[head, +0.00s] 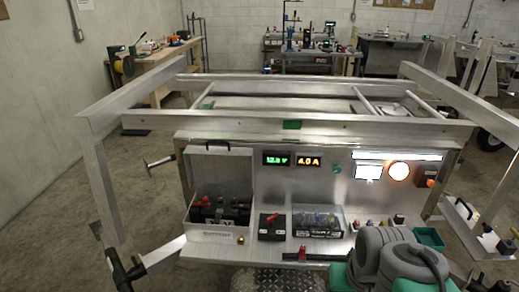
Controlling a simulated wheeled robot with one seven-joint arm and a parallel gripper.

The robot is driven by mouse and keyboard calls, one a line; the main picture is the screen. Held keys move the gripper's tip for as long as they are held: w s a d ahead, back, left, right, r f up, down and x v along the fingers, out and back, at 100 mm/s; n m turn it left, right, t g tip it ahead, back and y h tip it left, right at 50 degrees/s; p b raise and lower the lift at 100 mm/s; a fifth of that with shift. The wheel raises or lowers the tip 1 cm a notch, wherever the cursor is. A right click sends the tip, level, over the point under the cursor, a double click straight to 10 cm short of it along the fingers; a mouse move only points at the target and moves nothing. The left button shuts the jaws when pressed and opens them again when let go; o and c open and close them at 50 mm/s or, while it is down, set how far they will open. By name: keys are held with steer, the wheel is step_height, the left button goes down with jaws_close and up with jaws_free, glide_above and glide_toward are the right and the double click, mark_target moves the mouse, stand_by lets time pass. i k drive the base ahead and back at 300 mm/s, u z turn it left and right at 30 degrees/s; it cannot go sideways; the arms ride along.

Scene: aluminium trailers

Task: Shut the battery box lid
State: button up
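The battery box (218,237) is a pale metal box on the left end of the trailer's front shelf. Its lid (223,170) stands raised and upright at the back of the box, with a dark handle on its top edge. The open box shows a dark battery (219,211) with a red terminal cover and cables inside. A small brass-coloured latch or knob (241,240) is on the front. My grey and green arm is at the lower right, apart from the box. My gripper's fingers cannot be made out.
Right of the box are a black and red case (272,226), a clear-covered fuse block (318,222) and a green tray (428,238). A dark bar with a red part (303,254) lies along the shelf front. Lit displays (292,160) are on the panel. Space above the box's opening looks clear.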

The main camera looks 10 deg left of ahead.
mark_target(229, 164)
steer(key=u, duration=2.05)
steer(key=i, duration=2.05)
steer(key=z, duration=0.2)
